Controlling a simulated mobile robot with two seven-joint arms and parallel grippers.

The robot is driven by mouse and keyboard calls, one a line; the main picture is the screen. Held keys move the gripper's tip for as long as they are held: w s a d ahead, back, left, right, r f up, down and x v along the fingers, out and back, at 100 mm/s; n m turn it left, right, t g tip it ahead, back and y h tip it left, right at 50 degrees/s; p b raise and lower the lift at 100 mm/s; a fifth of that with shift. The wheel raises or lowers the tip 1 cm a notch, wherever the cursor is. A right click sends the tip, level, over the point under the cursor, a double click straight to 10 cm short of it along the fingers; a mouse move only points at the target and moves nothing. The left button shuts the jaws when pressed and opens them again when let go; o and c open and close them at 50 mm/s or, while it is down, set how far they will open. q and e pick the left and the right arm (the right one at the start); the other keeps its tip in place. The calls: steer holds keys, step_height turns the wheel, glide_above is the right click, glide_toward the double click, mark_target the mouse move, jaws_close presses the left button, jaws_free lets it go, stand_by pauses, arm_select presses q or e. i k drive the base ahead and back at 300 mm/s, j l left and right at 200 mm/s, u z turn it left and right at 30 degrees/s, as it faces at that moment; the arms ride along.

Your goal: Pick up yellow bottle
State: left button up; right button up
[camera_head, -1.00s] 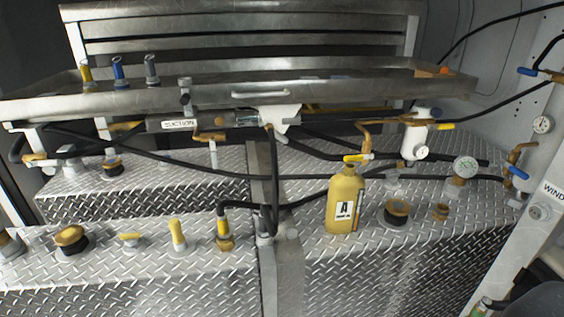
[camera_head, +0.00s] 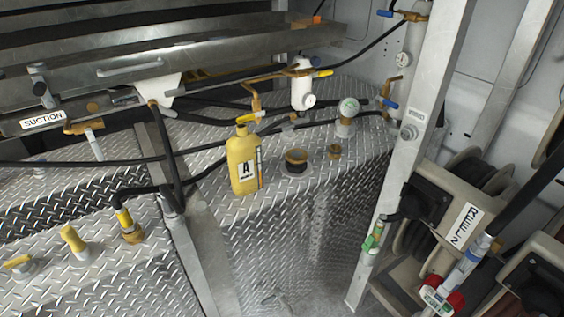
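The yellow bottle (camera_head: 243,163) stands upright on the diamond-plate tank top (camera_head: 218,205), near its front edge and left of centre in the head view. It has a white label with a black letter A. Neither of my grippers shows in the head view.
Black hoses run behind the bottle. A black-and-brass cap (camera_head: 296,161) and a small brass fitting (camera_head: 335,152) sit to its right. A metal post (camera_head: 408,150) and hose reels (camera_head: 440,205) stand at the right. A metal tray (camera_head: 180,58) overhangs the back.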

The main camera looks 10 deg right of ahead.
mark_target(244, 149)
steer(key=z, duration=1.8)
steer(key=k+j+z, duration=0.1)
steer(key=z, duration=0.15)
steer(key=k+j, duration=0.2)
steer(key=k, duration=0.3)
steer(key=k+j, duration=0.15)
steer(key=k, duration=0.35)
